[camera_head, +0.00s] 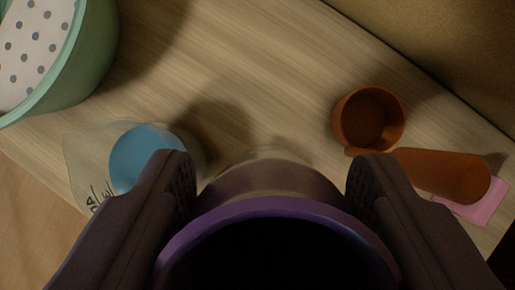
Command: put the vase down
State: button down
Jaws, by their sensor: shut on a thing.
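The vase (272,207) has a purple rim, a dark opening towards the camera and a paler body. It fills the bottom middle of the view. My gripper (271,178) is shut on the vase, with one dark finger on its left side and one on its right. The vase stands between the fingers over a pale wooden surface (255,75). Its base is hidden, so I cannot tell if it touches the wood.
A green round container (92,75) with a spotted white inside stands at the upper left. A clear thing with a blue disc (143,152) lies left of my gripper. Wood above the vase is clear.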

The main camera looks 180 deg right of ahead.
aim_at(266, 281)
notch_tip(266, 281, down, 11)
jog(key=b, duration=0.5)
jog(key=shift+f, duration=0.2)
jog(key=shift+c, duration=1.4)
grip_release()
jog(key=shift+r, duration=0.35)
jog(key=p+v, duration=0.6)
jog(key=v, duration=0.5)
jog(key=shift+s+d+r+p, duration=0.2)
jog(key=shift+s+r+p, duration=0.1)
jog(key=shift+p, duration=0.1)
